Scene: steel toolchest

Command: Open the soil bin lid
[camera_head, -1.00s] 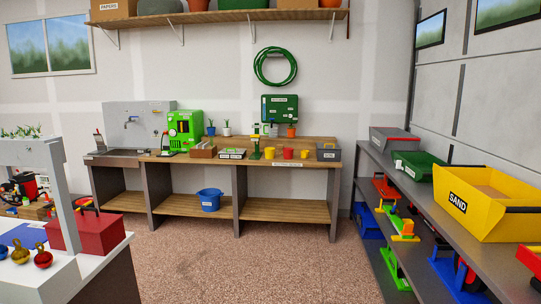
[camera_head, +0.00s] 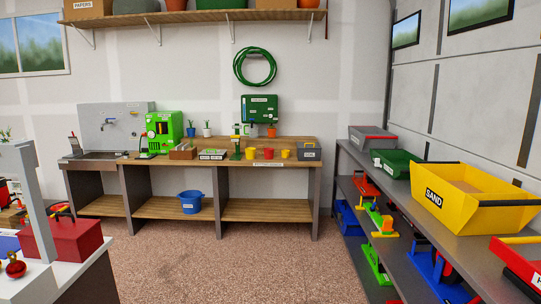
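Neither of my grippers is in view.
A long workbench (camera_head: 222,160) with pots and a green machine (camera_head: 164,133) stands against the back wall. A blue bucket (camera_head: 191,202) sits on its lower shelf. A white table with a red box (camera_head: 72,238) is at left. The floor (camera_head: 215,262) between is clear.

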